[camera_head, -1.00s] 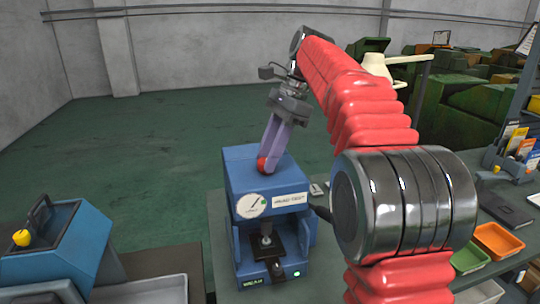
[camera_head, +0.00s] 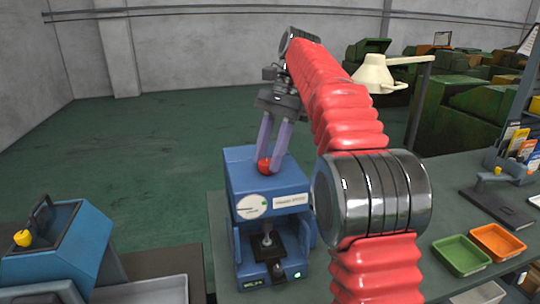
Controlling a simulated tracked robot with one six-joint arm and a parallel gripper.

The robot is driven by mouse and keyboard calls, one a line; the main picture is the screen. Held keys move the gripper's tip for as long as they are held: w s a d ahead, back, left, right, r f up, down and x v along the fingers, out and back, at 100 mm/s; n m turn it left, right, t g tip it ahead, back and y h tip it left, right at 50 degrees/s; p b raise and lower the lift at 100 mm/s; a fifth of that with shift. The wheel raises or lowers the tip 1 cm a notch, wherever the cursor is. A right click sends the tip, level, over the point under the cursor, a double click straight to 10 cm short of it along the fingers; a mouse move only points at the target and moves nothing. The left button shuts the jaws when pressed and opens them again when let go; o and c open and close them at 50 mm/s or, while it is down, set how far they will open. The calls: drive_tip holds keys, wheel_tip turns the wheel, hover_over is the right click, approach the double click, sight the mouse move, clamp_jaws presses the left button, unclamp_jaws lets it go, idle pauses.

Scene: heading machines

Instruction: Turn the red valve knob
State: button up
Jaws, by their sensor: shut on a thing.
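The red valve knob (camera_head: 264,166) sits on top of a blue machine (camera_head: 243,178) with a round white dial on its front. My gripper (camera_head: 268,165) reaches down from above with its two purple fingers on either side of the knob. It is shut on the knob, which shows between the fingertips. Part of the knob is hidden by the fingers.
A blue box with a yellow knob (camera_head: 22,238) stands at the left. A green tray (camera_head: 462,255) and an orange tray (camera_head: 497,242) lie on the bench at the right. A cream lamp (camera_head: 375,74) stands behind my arm. Green machines fill the back right.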

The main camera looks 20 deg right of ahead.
sight(266, 163)
drive_tip(key=o, duration=1.1)
drive_tip(key=shift+c, duration=0.2)
drive_tip(key=r+n, duration=0.2)
drive_tip(key=s+r+n+t, duration=0.1)
drive_tip(key=shift+d+n, duration=0.25)
drive_tip(key=shift+n, duration=0.05)
drive_tip(key=s+d+r+n+t+h, duration=0.1)
drive_tip(key=s+r+n+t, duration=0.3)
drive_tip(key=r+n, duration=0.5)
drive_tip(key=shift+s+d+r+n+t, duration=0.25)
drive_tip(key=shift+d+r+n+t, duration=0.3)
drive_tip(key=shift+n, duration=2.15)
drive_tip(key=shift+a+f+h, duration=0.1)
drive_tip(key=shift+f+h, duration=0.2)
drive_tip(key=x, duration=1.3)
drive_tip(key=shift+w+a+f, duration=0.15)
drive_tip(key=shift+f, duration=0.1)
